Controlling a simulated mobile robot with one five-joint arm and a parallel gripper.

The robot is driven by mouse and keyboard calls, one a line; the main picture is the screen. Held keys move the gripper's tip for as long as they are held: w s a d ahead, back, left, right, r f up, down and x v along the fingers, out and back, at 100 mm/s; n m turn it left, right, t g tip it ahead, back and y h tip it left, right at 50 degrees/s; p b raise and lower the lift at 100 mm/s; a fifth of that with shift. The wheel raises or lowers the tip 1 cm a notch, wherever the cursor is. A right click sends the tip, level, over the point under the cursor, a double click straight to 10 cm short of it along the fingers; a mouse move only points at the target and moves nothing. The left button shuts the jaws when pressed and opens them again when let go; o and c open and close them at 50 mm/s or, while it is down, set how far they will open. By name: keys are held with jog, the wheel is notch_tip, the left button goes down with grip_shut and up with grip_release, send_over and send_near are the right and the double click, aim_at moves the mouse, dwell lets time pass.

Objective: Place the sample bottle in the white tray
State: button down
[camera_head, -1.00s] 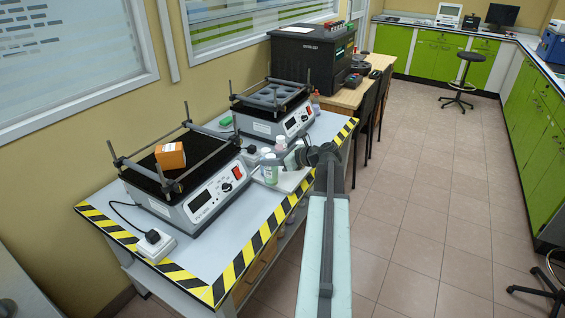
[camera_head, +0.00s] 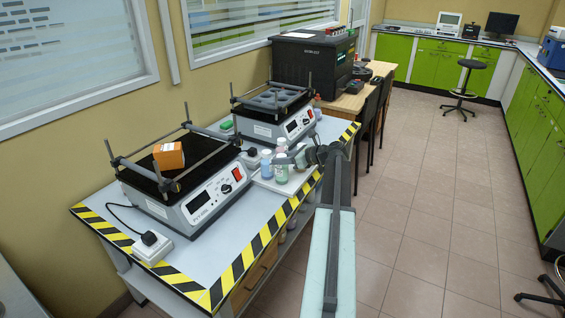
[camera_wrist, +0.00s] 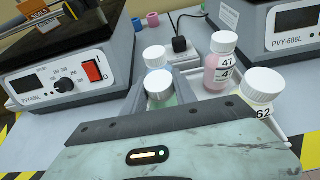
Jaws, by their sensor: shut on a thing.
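A green sample bottle with a white cap (camera_head: 281,173) is between the fingers of my gripper (camera_head: 290,159). In the wrist view its cap (camera_wrist: 160,84) shows between the fingertips of my gripper (camera_wrist: 162,92), which is shut on it. The bottle looks upright at the white tray (camera_head: 299,181). I cannot tell whether its base touches the tray. The tray's edge also shows in the wrist view (camera_wrist: 277,136), around other bottles. The bottle's lower part is hidden there by my gripper.
A bluish bottle (camera_head: 266,165) stands close on the left. A pink bottle (camera_wrist: 220,68) and bottle 62 (camera_wrist: 262,90) stand to the right. The front shaker (camera_head: 207,202) carries an orange box (camera_head: 169,156). A second shaker (camera_head: 285,127) is behind. The table's front left is mostly clear.

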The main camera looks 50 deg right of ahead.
jog(key=c, duration=1.4)
grip_release()
jog(key=shift+f, duration=0.15)
jog(key=o, duration=0.4)
jog(key=shift+r, duration=0.3)
jog(key=p+v, duration=0.4)
jog(key=v, duration=0.8)
jog(key=shift+p, duration=0.3)
jog(key=shift+f, duration=0.1)
